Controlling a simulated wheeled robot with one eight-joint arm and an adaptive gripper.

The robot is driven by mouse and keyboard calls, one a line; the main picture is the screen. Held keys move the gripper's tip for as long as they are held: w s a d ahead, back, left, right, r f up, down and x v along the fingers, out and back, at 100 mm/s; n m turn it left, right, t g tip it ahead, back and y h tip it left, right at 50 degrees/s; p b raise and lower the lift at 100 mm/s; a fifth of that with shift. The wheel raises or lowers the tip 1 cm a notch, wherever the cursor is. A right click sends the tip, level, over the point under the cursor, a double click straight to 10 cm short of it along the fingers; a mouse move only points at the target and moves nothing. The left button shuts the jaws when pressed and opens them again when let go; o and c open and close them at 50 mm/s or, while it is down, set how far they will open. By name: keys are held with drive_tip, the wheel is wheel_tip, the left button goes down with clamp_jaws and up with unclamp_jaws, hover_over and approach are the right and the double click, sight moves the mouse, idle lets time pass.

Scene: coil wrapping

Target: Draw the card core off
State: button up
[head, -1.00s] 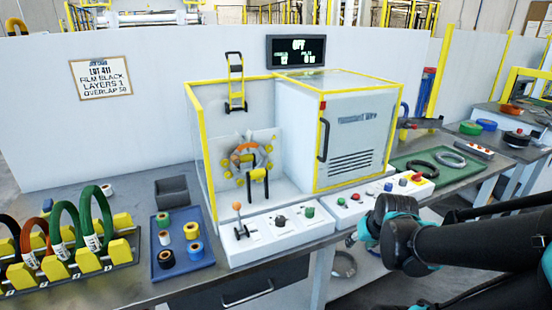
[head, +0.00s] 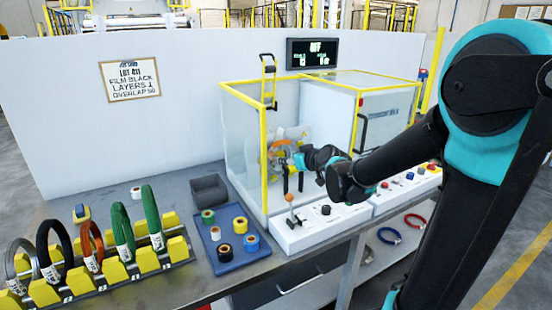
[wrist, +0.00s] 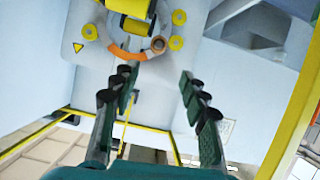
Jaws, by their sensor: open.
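In the wrist view, a small brown ring-ended core (wrist: 158,44), which looks like the card core, sits on the wrapping ring (wrist: 128,52) among yellow rollers. My gripper (wrist: 158,86) is open and empty, its two dark fingers apart. The core shows just beyond the gap between the fingertips, apart from them. In the head view, my arm reaches into the yellow-framed wrapping machine (head: 263,160) from the right, in front of the ring. The core cannot be made out in the head view.
A control panel with an orange-knobbed lever (head: 289,199) stands just below my arm. A blue tray (head: 228,262) of tape rolls and a rack (head: 150,257) of coils lie to the left. The machine's yellow frame and clear walls (head: 240,125) border the ring closely.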

sight(275, 157)
drive_tip(key=x, duration=1.4)
drive_tip(key=shift+f, duration=0.15)
drive_tip(key=shift+c, duration=0.2)
clamp_jaws()
